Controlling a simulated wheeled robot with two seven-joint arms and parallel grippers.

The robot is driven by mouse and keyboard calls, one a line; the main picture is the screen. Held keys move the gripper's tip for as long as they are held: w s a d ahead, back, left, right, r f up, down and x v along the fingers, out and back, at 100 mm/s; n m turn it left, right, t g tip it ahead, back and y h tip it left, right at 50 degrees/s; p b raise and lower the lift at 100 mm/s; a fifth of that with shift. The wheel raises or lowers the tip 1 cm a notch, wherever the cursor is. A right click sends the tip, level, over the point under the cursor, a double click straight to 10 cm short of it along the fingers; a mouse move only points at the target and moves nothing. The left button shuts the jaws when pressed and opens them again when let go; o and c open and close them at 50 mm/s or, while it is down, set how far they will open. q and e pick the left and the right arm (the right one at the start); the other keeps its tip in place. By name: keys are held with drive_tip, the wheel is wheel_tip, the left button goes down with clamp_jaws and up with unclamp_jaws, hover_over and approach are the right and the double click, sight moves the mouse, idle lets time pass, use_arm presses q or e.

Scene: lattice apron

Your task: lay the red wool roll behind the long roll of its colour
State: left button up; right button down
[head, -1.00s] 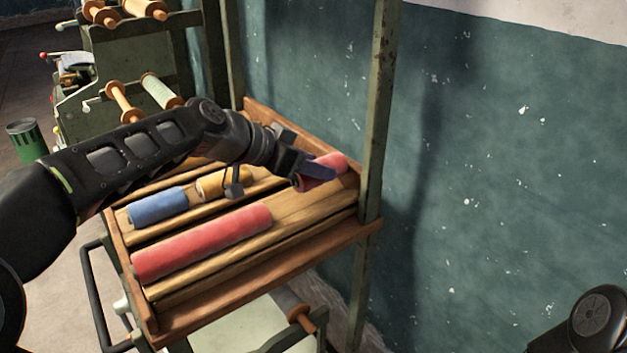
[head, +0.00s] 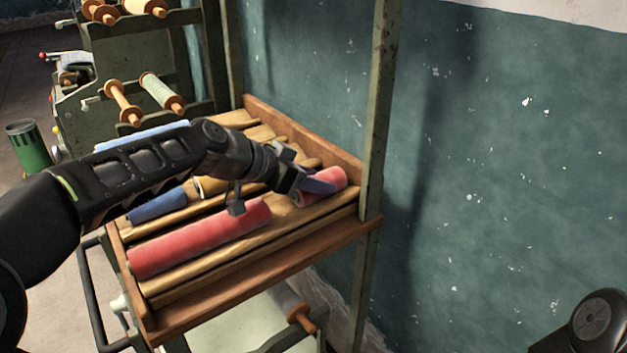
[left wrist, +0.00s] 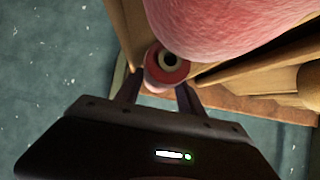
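The short red wool roll (head: 334,180) is between the fingers of my left gripper (head: 318,186), at the right end of the wooden rack (head: 180,325). It looks in line with the long red roll (head: 195,240), beyond its far end, with a gap between. In the left wrist view the short roll's end (left wrist: 163,82) shows between my left gripper's fingertips (left wrist: 160,92), which appear closed on its sides. The long roll (left wrist: 225,22) is large and close there. Whether the short roll touches the slats cannot be told. My right gripper is not in view.
A blue roll (head: 155,206) and a partly hidden yellow roll (head: 208,186) lie in the neighbouring row. A pale blue roll (head: 140,136) shows behind my arm. A green post (head: 377,120) stands close to the rack's right corner, with the wall behind it.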

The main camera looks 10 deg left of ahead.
use_arm(q)
drive_tip(key=o, duration=0.5)
drive_tip(key=shift+c, duration=0.2)
drive_tip(key=shift+r, duration=0.1)
drive_tip(key=shift+r+p, duration=0.2)
drive_tip(key=shift+p, duration=0.3)
drive_tip(key=shift+r+p, duration=0.35)
drive_tip(key=shift+p, duration=0.1)
drive_tip(key=b+v, duration=0.1)
drive_tip(key=v, duration=1.1)
drive_tip(key=shift+f, duration=0.2)
